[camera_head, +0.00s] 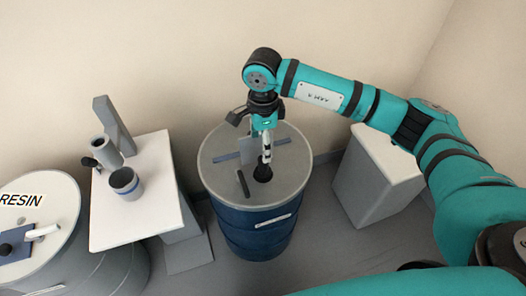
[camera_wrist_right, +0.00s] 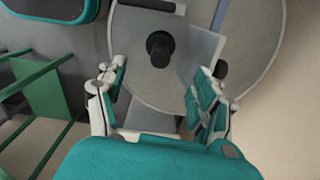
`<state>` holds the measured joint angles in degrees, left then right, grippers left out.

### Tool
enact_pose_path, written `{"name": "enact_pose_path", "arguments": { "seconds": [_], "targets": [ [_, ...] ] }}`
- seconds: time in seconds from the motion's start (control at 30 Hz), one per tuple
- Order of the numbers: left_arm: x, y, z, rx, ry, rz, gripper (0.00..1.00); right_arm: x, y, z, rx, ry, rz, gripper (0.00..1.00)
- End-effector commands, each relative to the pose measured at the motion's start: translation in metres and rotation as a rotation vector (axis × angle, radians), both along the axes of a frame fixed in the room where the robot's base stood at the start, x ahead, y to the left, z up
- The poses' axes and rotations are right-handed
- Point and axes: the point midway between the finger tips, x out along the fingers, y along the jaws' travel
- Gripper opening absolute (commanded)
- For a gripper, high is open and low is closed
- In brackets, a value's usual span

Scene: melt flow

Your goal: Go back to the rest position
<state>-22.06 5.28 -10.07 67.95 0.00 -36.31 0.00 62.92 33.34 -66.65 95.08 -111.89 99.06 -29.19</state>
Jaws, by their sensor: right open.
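My right gripper (camera_head: 266,150) is above the grey lid of the blue drum (camera_head: 255,222), pointing down. In the right wrist view my right gripper (camera_wrist_right: 155,95) has its two fingers spread apart with nothing between them. A black knob (camera_wrist_right: 160,48) on the lid shows beyond the fingertips. It also shows in the head view (camera_head: 263,173), just below the gripper. A thin grey plate (camera_wrist_right: 204,52) stands on the lid near the right finger; I cannot tell if they touch. My left gripper is in neither view.
A white table (camera_head: 135,215) at the left bears a grey cup (camera_head: 126,185) and a grey device with an upright column (camera_head: 113,125). A drum marked RESIN (camera_head: 62,215) stands at far left. A white box (camera_head: 378,178) stands right of the blue drum. A dark bar (camera_head: 243,184) lies on the lid.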

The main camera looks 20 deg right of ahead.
Motion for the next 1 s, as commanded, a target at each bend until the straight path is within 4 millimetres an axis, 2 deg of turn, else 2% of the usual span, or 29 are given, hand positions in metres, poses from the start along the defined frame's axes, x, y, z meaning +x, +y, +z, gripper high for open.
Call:
{"name": "enact_pose_path", "arguments": {
  "seconds": [0.17, 0.6, 0.7, 0.77, 0.87, 0.93, 1.0],
  "targets": [
    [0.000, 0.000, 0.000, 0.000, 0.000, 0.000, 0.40, 0.000, -0.001, 0.008, -0.002, 0.001, -0.001, 0.68],
    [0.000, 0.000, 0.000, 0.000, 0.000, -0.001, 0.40, -0.001, 0.000, 0.007, -0.001, 0.002, -0.001, 0.68],
    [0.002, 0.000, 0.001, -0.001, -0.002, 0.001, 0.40, -0.003, 0.007, 0.005, 0.027, 0.006, 0.004, 0.68],
    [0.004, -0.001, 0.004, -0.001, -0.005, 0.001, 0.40, -0.009, 0.022, 0.001, 0.083, 0.015, 0.010, 0.68],
    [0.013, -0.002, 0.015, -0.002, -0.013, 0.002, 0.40, -0.027, 0.068, -0.004, 0.268, 0.045, 0.019, 0.68],
    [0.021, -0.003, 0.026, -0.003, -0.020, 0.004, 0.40, -0.046, 0.113, -0.001, 0.464, 0.083, 0.008, 0.68],
    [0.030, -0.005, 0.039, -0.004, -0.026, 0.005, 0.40, -0.068, 0.161, 0.015, 0.693, 0.138, -0.028, 0.68]
  ]
}}
